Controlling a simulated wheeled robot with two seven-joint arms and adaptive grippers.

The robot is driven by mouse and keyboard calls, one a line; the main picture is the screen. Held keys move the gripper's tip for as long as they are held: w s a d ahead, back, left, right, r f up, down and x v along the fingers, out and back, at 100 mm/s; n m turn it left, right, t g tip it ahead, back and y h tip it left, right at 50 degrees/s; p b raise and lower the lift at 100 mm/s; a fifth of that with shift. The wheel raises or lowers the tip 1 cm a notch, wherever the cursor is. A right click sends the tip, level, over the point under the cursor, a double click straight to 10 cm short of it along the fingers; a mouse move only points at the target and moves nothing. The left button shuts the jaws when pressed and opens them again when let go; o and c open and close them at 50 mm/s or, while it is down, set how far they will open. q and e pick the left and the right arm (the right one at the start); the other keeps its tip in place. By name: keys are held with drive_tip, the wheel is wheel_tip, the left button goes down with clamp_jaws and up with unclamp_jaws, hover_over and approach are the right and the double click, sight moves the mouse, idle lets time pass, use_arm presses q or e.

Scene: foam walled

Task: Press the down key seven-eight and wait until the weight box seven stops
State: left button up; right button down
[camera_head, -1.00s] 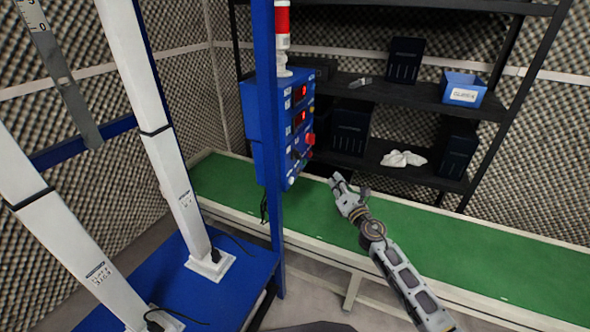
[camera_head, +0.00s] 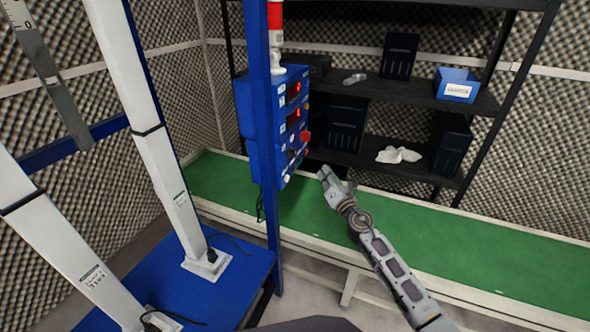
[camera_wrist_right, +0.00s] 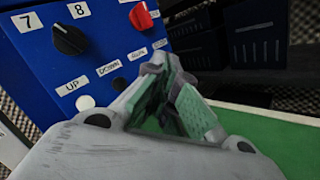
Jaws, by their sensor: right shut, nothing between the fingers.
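The blue control box (camera_head: 244,108) hangs on a blue post, with red displays and keys on its right face. In the right wrist view, the panel (camera_wrist_right: 30,68) shows a black knob (camera_wrist_right: 69,38) below labels 7 and 8. Under it are a white key (camera_wrist_right: 85,102) labelled UP and a dark key (camera_wrist_right: 119,84) labelled DOWN, close to my gripper's edge. My right gripper (camera_head: 327,177) is shut and empty, just right of the box's lower part; its fingers (camera_wrist_right: 178,98) point toward the panel, with no visible contact. I cannot identify weight box seven. My left gripper is not in view.
A green conveyor (camera_head: 450,231) runs below the box and my right arm. A black shelf (camera_head: 400,92) with dark bins and a blue bin (camera_head: 458,78) stands behind it. White columns (camera_head: 160,150) rise from a blue base (camera_head: 232,280) at left.

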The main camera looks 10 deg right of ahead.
sight(294, 169)
drive_tip(key=w+a, duration=0.3)
drive_tip(key=a, duration=0.2)
drive_tip(key=shift+w+a, duration=0.35)
drive_tip(key=shift+w, duration=0.05)
